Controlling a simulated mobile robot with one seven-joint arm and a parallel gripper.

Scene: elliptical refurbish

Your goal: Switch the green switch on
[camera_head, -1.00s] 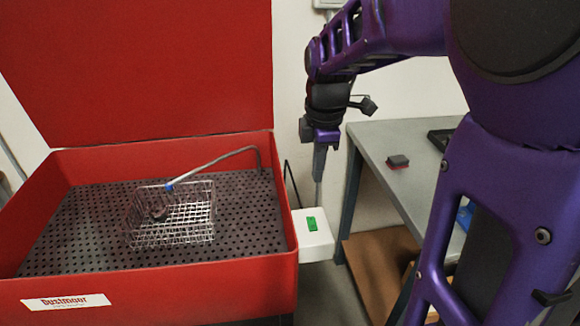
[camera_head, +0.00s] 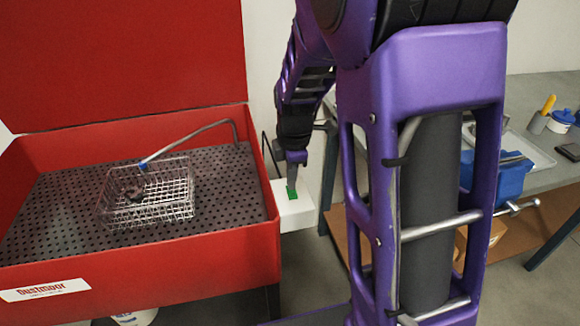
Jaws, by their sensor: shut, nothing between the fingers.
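The green switch (camera_head: 292,194) sits on top of a white box (camera_head: 297,215) fixed to the right side of the red parts washer. My gripper (camera_head: 292,186) is shut and empty, pointing down, with its fingertips at the upper part of the switch in the picture. I cannot tell whether the fingertips touch it. Part of the switch is hidden behind the fingers, and its on or off position is too small to read.
The red parts washer (camera_head: 250,262) has its lid up. A wire basket (camera_head: 172,213) and a hose (camera_head: 195,134) are in its perforated basin. A grey workbench (camera_head: 540,85) at right holds a blue vise (camera_head: 503,182) and small items. My arm hides much of the middle.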

